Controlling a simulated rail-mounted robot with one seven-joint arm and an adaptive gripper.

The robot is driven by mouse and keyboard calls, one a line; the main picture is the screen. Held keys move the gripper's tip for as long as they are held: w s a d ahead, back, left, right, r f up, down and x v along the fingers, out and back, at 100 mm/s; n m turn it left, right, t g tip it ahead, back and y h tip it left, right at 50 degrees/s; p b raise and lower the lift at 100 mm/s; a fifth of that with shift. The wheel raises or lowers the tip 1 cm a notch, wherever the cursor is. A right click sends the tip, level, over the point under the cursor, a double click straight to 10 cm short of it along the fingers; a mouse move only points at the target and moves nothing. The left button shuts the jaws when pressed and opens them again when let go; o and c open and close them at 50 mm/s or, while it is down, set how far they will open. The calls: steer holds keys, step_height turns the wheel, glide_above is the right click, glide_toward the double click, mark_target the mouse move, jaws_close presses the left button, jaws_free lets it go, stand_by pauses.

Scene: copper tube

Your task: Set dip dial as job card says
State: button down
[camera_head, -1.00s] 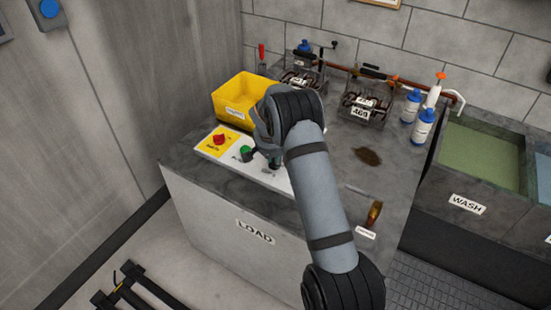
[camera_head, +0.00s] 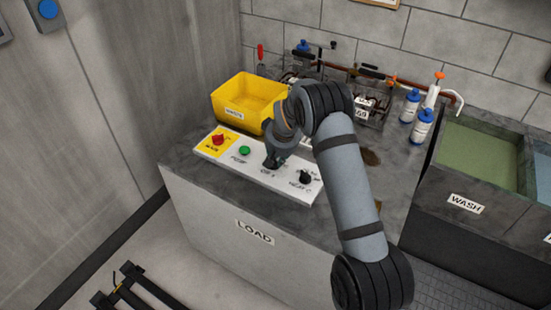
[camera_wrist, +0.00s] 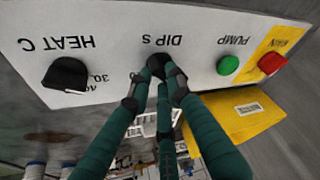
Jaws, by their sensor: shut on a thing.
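The white control panel (camera_head: 232,160) lies on the front of the LOAD counter. In the wrist view the black dip dial (camera_wrist: 157,66), beside the upside-down label "DIP S", sits between the fingertips of my gripper (camera_wrist: 156,80). My gripper is shut on it. The dial's pointer and scale marks are covered, so its setting cannot be read. No readable job card shows.
The heat dial (camera_head: 304,177) stands to the right, the green pump button (camera_head: 244,150) and red main knob (camera_head: 218,140) to the left. A yellow bin (camera_head: 240,97) is behind the panel. Bottles (camera_head: 422,127) and the wash tank (camera_head: 480,150) stand further right.

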steer(key=shift+w+n+y+b, duration=0.15)
steer(key=shift+n+y+b, duration=0.25)
steer(key=shift+n+b, duration=0.6)
steer(key=shift+d+n+g, duration=0.1)
steer(key=shift+n+g, duration=0.2)
steer(key=c, duration=1.6)
jaws_free()
steer(key=shift+r, duration=0.1)
steer(key=v, duration=1.2)
steer(key=x, duration=1.2)
